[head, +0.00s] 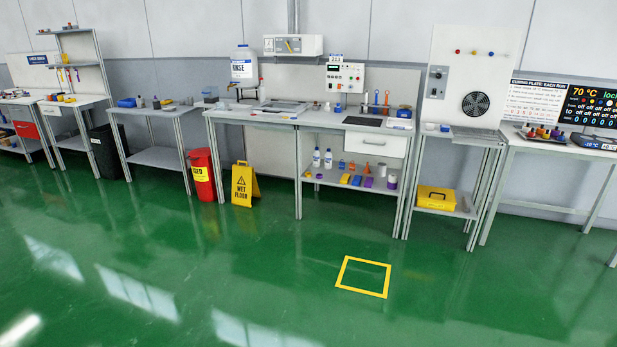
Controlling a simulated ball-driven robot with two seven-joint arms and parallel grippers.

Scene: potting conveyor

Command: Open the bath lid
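A flat, light-coloured panel (275,108) with a dark-edged frame lies in the top of the middle bench (238,114), left of the white control box. It may be the bath lid, and it looks shut, but it is too small to be sure. No handle on it can be made out. Neither of my grippers is in view. The bench is several steps away across the floor.
A yellow wet floor sign (243,185) and a red bin (202,175) stand on the floor at the middle bench's left end. A yellow square (363,277) is marked on the green floor (250,270). The floor in front is clear.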

